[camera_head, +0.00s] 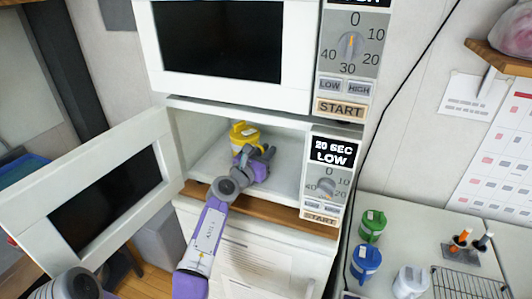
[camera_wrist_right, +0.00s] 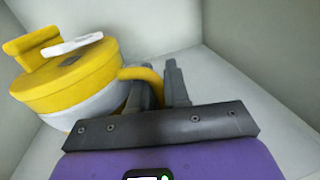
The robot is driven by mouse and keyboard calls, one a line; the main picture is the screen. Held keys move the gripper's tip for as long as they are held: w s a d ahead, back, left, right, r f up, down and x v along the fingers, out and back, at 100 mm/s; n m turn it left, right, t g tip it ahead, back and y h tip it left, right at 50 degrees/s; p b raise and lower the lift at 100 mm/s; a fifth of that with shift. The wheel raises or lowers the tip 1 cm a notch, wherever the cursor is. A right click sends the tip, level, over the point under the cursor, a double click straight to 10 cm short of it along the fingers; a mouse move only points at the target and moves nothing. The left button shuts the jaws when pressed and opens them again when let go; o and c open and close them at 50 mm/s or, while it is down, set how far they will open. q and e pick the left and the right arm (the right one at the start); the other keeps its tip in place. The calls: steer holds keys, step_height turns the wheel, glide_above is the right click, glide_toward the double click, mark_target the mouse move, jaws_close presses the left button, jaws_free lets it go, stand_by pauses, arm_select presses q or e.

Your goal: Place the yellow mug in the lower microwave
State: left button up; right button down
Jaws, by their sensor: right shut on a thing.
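The yellow mug (camera_head: 244,137) is inside the open lower microwave (camera_head: 190,125), toward the back left. In the right wrist view the mug (camera_wrist_right: 65,82) has a yellow lid, a pale grey band on its body and a yellow handle on its right side. My right gripper (camera_head: 262,155) reaches into the microwave and is shut on the mug's handle; its fingers (camera_wrist_right: 160,85) show at the handle. The mug's base is partly out of view, so I cannot tell whether it touches the floor. My left gripper is not in view.
The microwave door (camera_head: 150,160) is swung open to the left. A closed upper microwave (camera_head: 300,95) sits above. A green mug (camera_head: 372,224), a blue mug (camera_head: 366,262) and a white mug (camera_head: 410,281) stand on the right counter. The microwave floor right of my gripper is clear.

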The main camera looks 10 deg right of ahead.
stand_by(0.3)
steer(key=shift+f, duration=0.15)
steer(key=c, duration=1.1)
jaws_free()
